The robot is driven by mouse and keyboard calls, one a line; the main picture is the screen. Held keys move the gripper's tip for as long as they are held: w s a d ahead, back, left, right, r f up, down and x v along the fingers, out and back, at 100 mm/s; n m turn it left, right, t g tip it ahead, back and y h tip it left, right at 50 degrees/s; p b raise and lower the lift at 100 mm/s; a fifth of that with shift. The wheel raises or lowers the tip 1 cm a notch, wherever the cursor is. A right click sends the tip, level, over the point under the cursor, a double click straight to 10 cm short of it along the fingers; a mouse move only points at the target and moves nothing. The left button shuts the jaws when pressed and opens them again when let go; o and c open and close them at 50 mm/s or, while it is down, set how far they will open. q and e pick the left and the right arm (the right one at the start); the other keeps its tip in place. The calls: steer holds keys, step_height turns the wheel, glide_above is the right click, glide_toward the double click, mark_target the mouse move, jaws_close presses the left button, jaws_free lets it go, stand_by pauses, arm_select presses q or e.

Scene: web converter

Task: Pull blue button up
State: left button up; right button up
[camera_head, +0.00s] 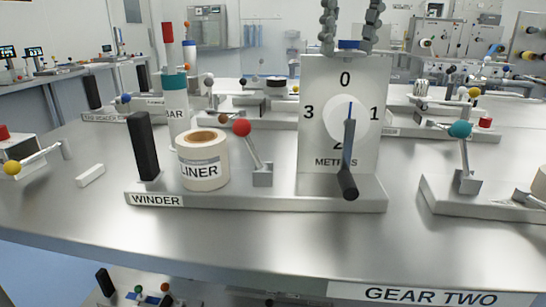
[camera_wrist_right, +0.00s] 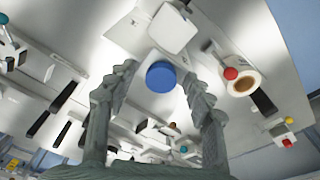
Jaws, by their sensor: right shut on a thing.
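The blue button (camera_head: 349,44) sits on the top edge of the white dial panel (camera_head: 316,75) of the winder. My right gripper (camera_head: 348,50) reaches down from above, one finger on each side of the button, and is shut on it. In the right wrist view the round blue top of the button (camera_wrist_right: 160,76) shows between the two grey fingers (camera_wrist_right: 170,90). The fingers' exact contact with its sides is hard to see. The button's lower part is hidden. My left gripper is in neither view.
The winder base (camera_head: 260,200) also carries a LINER roll (camera_head: 203,172), a black post (camera_head: 143,147) and a red-knobbed lever (camera_head: 242,128). A teal-knobbed lever (camera_head: 460,129) stands on the base to the right.

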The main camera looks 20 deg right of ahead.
steer(key=shift+r, duration=1.1)
steer(key=shift+c, duration=0.2)
steer(key=o, duration=1.5)
steer(key=shift+f, duration=0.1)
steer(key=shift+c, duration=0.2)
steer(key=shift+r, duration=3)
steer(key=shift+f, duration=3)
